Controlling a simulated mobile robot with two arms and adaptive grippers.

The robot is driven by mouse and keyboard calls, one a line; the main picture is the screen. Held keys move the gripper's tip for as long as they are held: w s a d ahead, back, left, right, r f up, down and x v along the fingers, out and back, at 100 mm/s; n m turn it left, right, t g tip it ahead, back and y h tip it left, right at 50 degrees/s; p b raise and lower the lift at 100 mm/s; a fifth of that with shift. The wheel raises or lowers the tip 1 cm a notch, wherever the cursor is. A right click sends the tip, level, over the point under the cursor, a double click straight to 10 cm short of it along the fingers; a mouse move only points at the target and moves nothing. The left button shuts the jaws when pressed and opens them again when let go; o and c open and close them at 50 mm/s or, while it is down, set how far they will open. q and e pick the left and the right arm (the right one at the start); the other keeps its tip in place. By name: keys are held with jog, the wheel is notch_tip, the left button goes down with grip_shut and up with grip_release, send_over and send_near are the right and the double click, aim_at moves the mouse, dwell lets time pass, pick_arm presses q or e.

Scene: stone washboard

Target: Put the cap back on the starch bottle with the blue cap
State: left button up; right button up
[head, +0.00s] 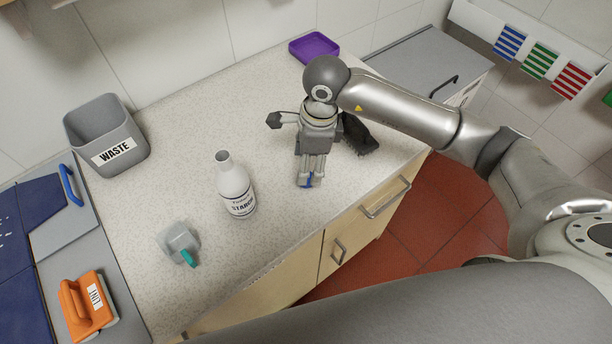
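The white starch bottle (235,188) stands upright on the speckled counter, its label facing me. Its neck is bare, with no cap on it. My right gripper (309,181) points down at the counter to the right of the bottle, clearly apart from it. Its fingers are closed around a small blue cap (307,183), which shows only partly between the fingertips. I cannot tell whether the cap touches the counter. My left gripper is not in view.
A grey container with a teal tip (181,243) is left of the bottle. A dark brush (359,134) lies behind my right gripper. A grey waste bin (106,135), purple tray (314,47) and orange-handled tool (88,305) are farther out.

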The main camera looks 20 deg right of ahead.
jog(key=shift+f+p, duration=0.5)
jog(key=shift+p, duration=0.05)
notch_tip(320, 180, down, 3)
jog(key=shift+f+p, duration=0.15)
jog(key=shift+p, duration=0.65)
jog(key=shift+w+a+f, duration=0.1)
jog(key=shift+f, duration=0.35)
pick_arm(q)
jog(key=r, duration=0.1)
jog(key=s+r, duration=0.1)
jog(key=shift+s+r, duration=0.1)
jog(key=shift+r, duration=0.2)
pick_arm(e)
jog(key=c, duration=0.8)
jog(key=shift+o, duration=0.2)
